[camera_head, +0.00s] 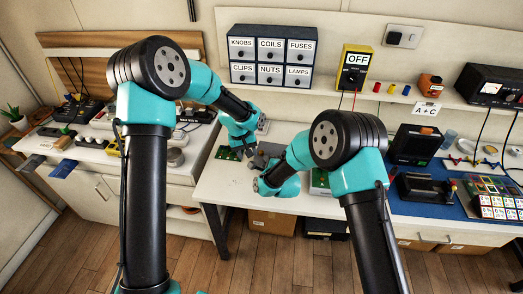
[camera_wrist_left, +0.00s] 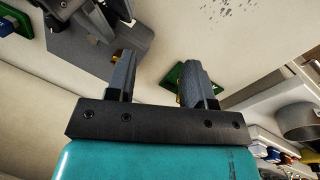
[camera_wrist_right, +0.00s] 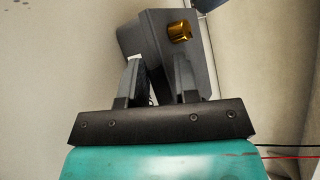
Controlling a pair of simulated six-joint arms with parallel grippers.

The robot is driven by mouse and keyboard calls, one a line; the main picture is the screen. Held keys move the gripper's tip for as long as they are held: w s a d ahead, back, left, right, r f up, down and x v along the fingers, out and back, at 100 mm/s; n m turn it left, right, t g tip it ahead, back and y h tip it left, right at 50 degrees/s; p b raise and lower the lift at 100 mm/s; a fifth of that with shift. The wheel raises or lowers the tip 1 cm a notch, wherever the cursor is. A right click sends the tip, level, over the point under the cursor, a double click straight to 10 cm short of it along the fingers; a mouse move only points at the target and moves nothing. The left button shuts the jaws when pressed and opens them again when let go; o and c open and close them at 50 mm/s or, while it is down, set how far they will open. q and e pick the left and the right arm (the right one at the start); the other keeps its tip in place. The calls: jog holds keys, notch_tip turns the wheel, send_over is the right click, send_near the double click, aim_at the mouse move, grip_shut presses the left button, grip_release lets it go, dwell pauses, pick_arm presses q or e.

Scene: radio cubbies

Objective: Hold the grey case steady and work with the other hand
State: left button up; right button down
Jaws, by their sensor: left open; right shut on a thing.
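The grey case (camera_wrist_right: 152,38) fills the upper middle of the right wrist view, with a brass knob (camera_wrist_right: 179,32) on it. My right gripper (camera_wrist_right: 158,75) is shut on the case's near part. In the head view the case (camera_head: 259,161) is small and partly hidden between my two arms, over the white table. The left wrist view shows the grey case (camera_wrist_left: 98,38) at upper left, apart from my left fingers. My left gripper (camera_wrist_left: 160,75) is open and empty above the table. A green board (camera_wrist_left: 190,76) lies on the table beyond its right finger.
The white table (camera_head: 222,188) also holds a green board (camera_head: 228,153) at its left. Labelled drawers (camera_head: 271,57) and a yellow OFF switch box (camera_head: 354,70) stand on the shelf behind. Black devices (camera_head: 414,146) and a blue mat (camera_head: 447,207) occupy the right side.

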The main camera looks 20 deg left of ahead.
aim_at(261, 151)
pick_arm(q)
jog(key=w+d+r+n+g+y, duration=0.1)
jog(key=w+d+r+y, duration=0.1)
jog(key=w+d+r, duration=0.2)
notch_tip(261, 151, up, 4)
jog(key=shift+w+r+n+y, duration=0.2)
jog(key=shift+w+n+y, duration=0.15)
jog(key=shift+w, duration=0.9)
jog(key=shift+f, duration=0.1)
notch_tip(261, 151, down, 12)
jog(key=shift+s+a+r, duration=0.1)
jog(key=shift+a, duration=0.05)
grip_shut()
